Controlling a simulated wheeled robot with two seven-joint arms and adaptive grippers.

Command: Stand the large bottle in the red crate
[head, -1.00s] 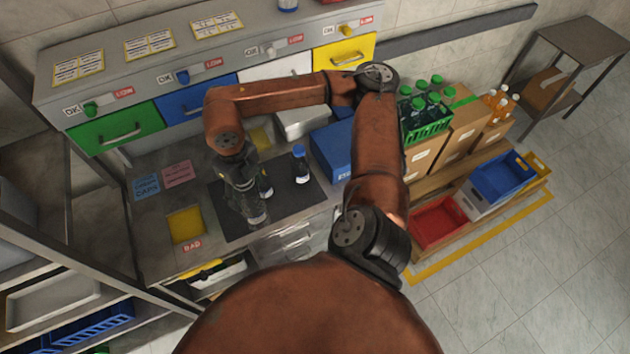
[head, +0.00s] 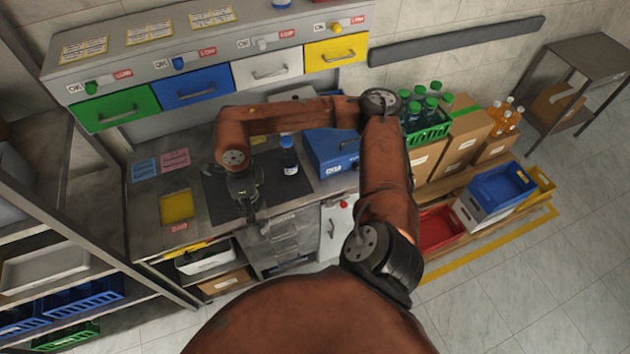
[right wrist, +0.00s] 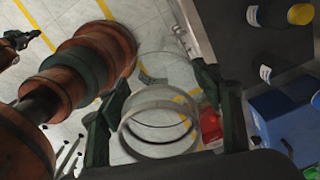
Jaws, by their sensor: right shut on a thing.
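My right gripper (head: 252,208) is over the front edge of the worktop in the head view. In the right wrist view its fingers (right wrist: 160,115) are shut on a clear, round, hollow-looking vessel (right wrist: 160,148), with the floor visible through it. I cannot tell its full height; the arm and its clearness hide most of it in the head view. The red crate (head: 437,230) is low at the right, partly behind my right arm, and looks empty.
A dark blue-capped bottle (head: 289,160) stands on the dark mat (head: 215,185). A blue box (head: 333,150) is right of it. A green crate of bottles (head: 428,130), cartons (head: 462,140) and a blue crate (head: 500,188) are farther right. Floor in front is clear.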

